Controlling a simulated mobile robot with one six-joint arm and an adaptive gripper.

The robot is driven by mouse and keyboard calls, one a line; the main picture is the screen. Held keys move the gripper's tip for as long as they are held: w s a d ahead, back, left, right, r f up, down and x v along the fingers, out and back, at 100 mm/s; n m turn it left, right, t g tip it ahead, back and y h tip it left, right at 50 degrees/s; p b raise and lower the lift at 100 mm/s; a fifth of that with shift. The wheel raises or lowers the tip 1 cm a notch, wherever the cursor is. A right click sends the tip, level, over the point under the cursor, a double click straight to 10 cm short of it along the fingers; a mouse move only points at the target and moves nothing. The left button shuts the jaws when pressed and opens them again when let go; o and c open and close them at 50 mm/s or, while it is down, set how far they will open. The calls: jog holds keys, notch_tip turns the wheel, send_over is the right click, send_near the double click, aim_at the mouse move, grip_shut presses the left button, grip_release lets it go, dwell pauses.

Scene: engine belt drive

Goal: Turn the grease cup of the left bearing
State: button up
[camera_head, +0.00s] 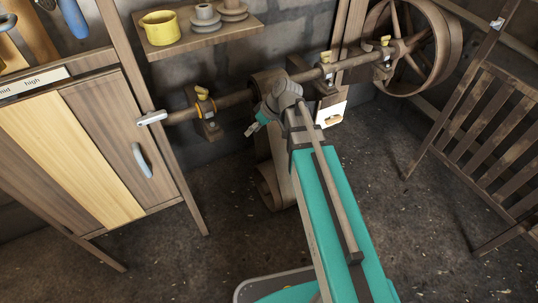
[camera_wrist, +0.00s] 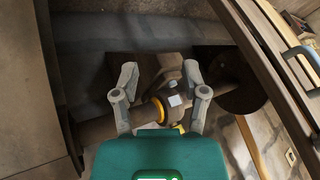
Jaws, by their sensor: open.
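The left bearing (camera_head: 209,126) sits on the wall-side shaft, with a yellow grease cup (camera_head: 202,93) on top. In the wrist view a grey bearing block (camera_wrist: 176,106) lies between my open fingers, with a yellow ring (camera_wrist: 158,110) beside it; I cannot tell exactly which part is the cup. My gripper (camera_wrist: 161,96) has a finger on each side of the block and holds nothing. In the head view my gripper (camera_head: 253,128) shows small and partly hidden by my arm, right of the left bearing. I cannot tell whether the fingers touch anything.
The shaft (camera_head: 237,98) runs right to a large spoked wheel (camera_head: 449,42), past more bearings with yellow cups (camera_head: 385,40). A wooden cabinet (camera_head: 87,145) stands close left. A shelf (camera_head: 207,38) with a yellow pot (camera_head: 160,28) hangs above. A slatted wooden frame (camera_head: 480,125) stands right.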

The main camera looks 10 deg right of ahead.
jog(key=s+d+f+m+h+b, duration=0.2)
jog(key=s+d+f+m+h, duration=0.1)
jog(key=s+f+m, duration=0.1)
jog(key=shift+s+d+f+g+b, duration=0.3)
jog(key=shift+s+d+f+b, duration=0.1)
jog(key=shift+s+f, duration=0.6)
jog(key=shift+s+r+h, duration=0.15)
jog(key=shift+h, duration=0.15)
jog(key=s+d+m+h, duration=0.3)
jog(key=s+d, duration=0.1)
jog(key=s, duration=0.1)
jog(key=shift+f+m+g, duration=0.3)
jog(key=shift+m, duration=0.1)
jog(key=shift+s, duration=0.15)
